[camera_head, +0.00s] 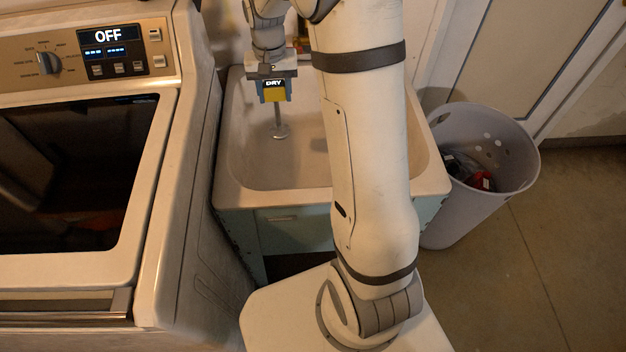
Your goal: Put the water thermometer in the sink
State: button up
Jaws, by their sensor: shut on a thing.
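The water thermometer (277,95) has a yellow body, a small display reading "DRY" and a grey stem with a round disc at its lower end. My gripper (273,77) is shut on the top of the thermometer and holds it upright, stem down. The thermometer shows over the inside of the sink (225,165), a pale basin on a light teal cabinet. I cannot tell whether the disc touches the basin's floor. My arm hides the right middle part of the basin.
A washing machine (160,200) with a panel reading "OFF" stands close on the sink's left. A grey basket (500,165) with dark and red items stands on the right. A door (530,60) is behind it. Floor at the lower right is clear.

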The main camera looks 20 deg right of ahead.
aim_at(284, 136)
jog(key=s+f+b, duration=0.1)
jog(key=f+b, duration=0.2)
jog(key=f, duration=0.1)
jog(key=s+f+b, duration=0.1)
jog(key=f+b, duration=0.2)
jog(key=s+f+b, duration=0.1)
jog(key=f+b, duration=0.3)
jog(key=shift+s+f, duration=0.35)
notch_tip(284, 136, down, 10)
jog(key=b, duration=0.2)
jog(key=shift+r, duration=0.1)
jog(key=o, duration=1.5)
